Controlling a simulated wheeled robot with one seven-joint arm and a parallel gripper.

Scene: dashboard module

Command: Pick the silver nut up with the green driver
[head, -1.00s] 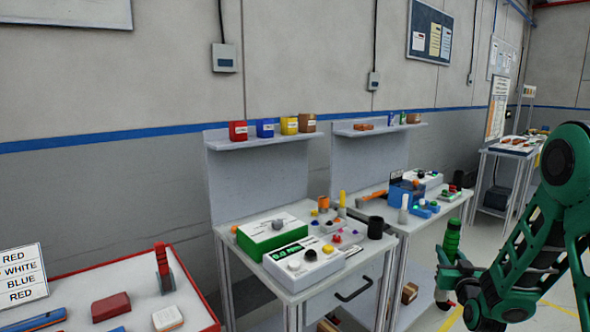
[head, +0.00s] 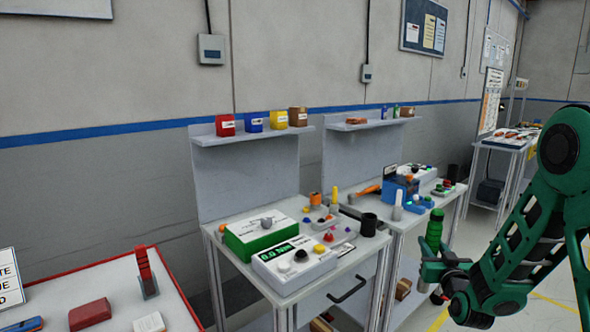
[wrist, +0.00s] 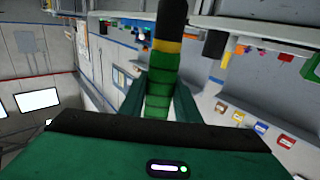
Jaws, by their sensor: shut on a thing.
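The green driver (head: 434,228) stands roughly upright in my gripper (head: 437,266), at the right of the head view and in front of the second bench. In the wrist view the driver (wrist: 160,75) shows a green ribbed handle, a yellow band and a black end. My gripper (wrist: 160,100) is shut on its handle there. I cannot make out the silver nut for certain; the small parts on the benches are too small to tell apart.
The near bench (head: 343,287) carries a green-sided box (head: 246,240), a white display unit (head: 285,274), a black cup (head: 369,224) and small coloured parts. The second bench (head: 412,228) holds a blue device (head: 400,190). A red-edged table (head: 185,310) is at lower left.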

